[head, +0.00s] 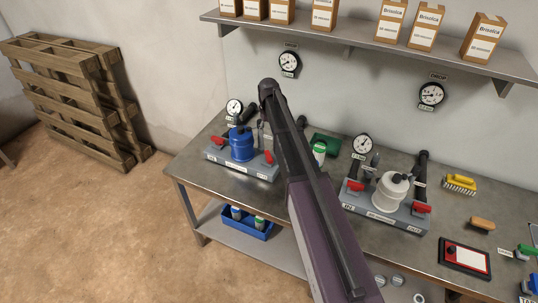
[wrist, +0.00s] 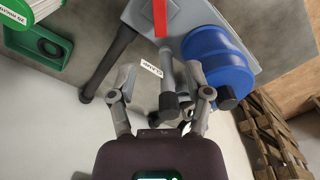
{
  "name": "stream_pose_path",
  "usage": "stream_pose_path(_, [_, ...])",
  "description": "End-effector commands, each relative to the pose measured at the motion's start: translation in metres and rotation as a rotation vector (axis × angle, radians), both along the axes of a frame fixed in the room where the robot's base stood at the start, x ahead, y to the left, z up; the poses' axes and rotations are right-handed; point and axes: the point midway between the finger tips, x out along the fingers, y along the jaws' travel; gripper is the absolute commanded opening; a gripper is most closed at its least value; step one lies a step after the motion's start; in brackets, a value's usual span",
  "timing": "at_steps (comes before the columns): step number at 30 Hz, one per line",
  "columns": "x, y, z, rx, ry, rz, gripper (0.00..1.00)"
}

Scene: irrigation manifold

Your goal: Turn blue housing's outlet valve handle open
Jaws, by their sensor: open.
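The blue housing (head: 241,147) stands on a grey base plate on the bench and also shows in the wrist view (wrist: 218,62). One red valve handle (head: 268,157) is at its right end, beside my arm, and another red handle (head: 217,142) is at its left end. In the wrist view one red handle (wrist: 160,17) lies beyond my fingertips. My gripper (wrist: 162,78) is open, with a grey pipe fitting (wrist: 168,85) showing between its fingers. The red handle is not between them. In the head view my arm hides part of the gripper.
A white housing (head: 390,190) with red handles stands to the right on the bench (head: 330,215). Dark pipes rise behind the housings. A shelf (head: 360,48) with boxes hangs above. Pallets (head: 75,95) lean at left.

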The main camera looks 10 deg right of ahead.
Motion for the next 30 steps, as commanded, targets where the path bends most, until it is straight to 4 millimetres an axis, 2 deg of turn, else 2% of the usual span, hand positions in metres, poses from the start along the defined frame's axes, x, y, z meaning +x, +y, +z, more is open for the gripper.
stream_pose_path(11, [0.0, 0.0, -0.009, 0.0, 0.0, 0.0, 0.64])
stream_pose_path(30, [0.0, 0.0, -0.056, 0.0, 0.0, 0.0, 0.64])
